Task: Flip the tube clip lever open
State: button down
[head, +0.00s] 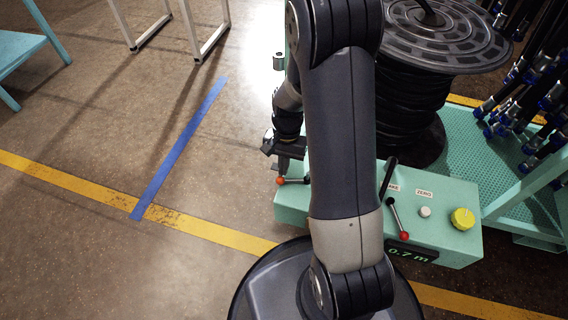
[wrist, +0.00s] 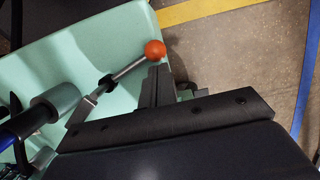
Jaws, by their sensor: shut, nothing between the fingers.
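The tube clip lever (wrist: 129,68) is a thin metal rod with an orange ball knob (wrist: 155,50), on the mint-green machine top in the wrist view. It slants from a metal bracket up to the knob, near the machine's edge. The knob also shows in the head view (head: 280,181), at the left end of the control box. My gripper (wrist: 158,80) is shut and empty, with its fingers just below the knob and beside the rod. I cannot tell whether they touch it. In the head view my gripper (head: 283,166) is just above the lever, and my arm hides part of the clip area.
The control box (head: 455,250) carries a red-knobbed lever (head: 398,219), a white button (head: 425,212) and a yellow knob (head: 463,218). A black hose reel (head: 440,40) stands behind. The floor at left is largely clear.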

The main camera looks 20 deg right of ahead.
jog(key=shift+s+a, duration=0.1)
jog(key=shift+s+a+n+p, duration=0.2)
jog(key=shift+s+n+p, duration=0.1)
jog(key=shift+n, duration=0.35)
jog(key=shift+s+a+n+p, duration=0.2)
jog(key=shift+s+n+p, duration=0.1)
jog(key=shift+n, duration=0.35)
jog(key=n, duration=0.1)
jog(key=s+n+h, duration=0.1)
jog(key=shift+s+a+n+p, duration=0.3)
jog(key=shift+p, duration=0.1)
jog(key=s+n, duration=0.2)
jog(key=n, duration=0.1)
jog(key=shift+a+n+h+p, duration=0.1)
jog(key=shift+n+h+p, duration=0.2)
jog(key=shift+h+p, duration=0.1)
jog(key=shift+s+n+h, duration=0.3)
jog(key=shift+s+n, duration=0.55)
jog(key=shift+n, duration=0.45)
jog(key=shift+s+d, duration=0.1)
jog(key=shift+d, duration=0.1)
